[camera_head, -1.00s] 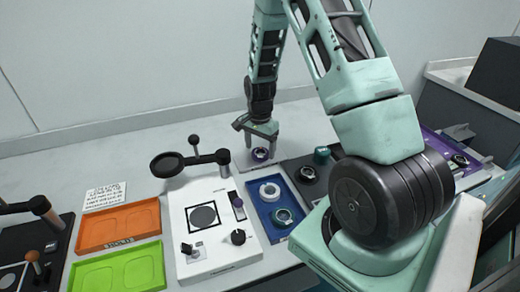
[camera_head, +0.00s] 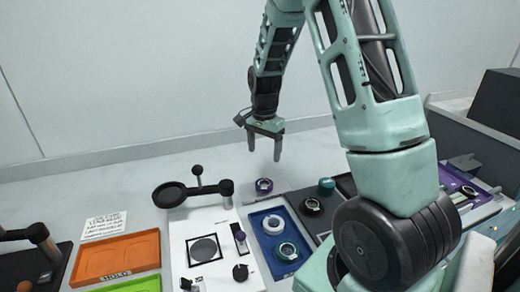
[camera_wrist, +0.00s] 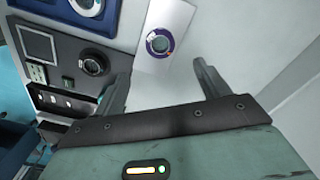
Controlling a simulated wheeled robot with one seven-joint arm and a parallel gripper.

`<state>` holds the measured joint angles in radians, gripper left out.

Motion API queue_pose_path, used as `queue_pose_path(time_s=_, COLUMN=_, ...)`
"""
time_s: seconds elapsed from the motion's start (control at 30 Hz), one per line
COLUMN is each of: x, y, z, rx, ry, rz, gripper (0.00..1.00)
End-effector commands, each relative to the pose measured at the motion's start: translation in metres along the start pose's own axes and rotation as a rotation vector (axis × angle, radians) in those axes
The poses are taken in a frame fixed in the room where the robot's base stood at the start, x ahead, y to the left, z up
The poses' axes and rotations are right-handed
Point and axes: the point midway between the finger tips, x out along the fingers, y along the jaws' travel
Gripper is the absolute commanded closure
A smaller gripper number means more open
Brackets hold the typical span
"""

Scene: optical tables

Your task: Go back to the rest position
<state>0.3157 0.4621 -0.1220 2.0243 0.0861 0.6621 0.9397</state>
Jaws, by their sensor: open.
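My gripper (camera_head: 265,148) is open and empty, raised above the table at the back, in front of the wall. Its two fingers also show in the wrist view (camera_wrist: 160,88), spread apart with nothing between them. A purple-rimmed ring piece (camera_head: 264,186) sits on a white sheet or plate on the table below my gripper. It shows in the wrist view (camera_wrist: 159,43) too, beyond the fingers and clear of them.
A blue tray (camera_head: 257,218) holds two ring pieces. A white instrument with a black arm (camera_head: 197,188) stands left of it, then an orange tray (camera_head: 112,240) and a green tray (camera_head: 130,286). A dark device (camera_head: 312,222) and a purple tray (camera_head: 447,180) are at right.

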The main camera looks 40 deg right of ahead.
Motion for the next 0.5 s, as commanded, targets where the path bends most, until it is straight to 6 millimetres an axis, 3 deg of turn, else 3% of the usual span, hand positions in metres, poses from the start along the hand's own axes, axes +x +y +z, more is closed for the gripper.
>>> queue_pose_path(time_s=0.33, x=-0.002, y=0.000, z=0.005, rx=-0.030, ry=0.002, rz=-0.005, gripper=0.25)
queue_pose_path(time_s=0.43, x=-0.010, y=0.002, z=0.029, rx=-0.171, ry=0.013, rz=-0.027, gripper=0.25)
queue_pose_path(time_s=0.5, x=-0.019, y=0.007, z=0.057, rx=-0.352, ry=0.029, rz=-0.052, gripper=0.25)
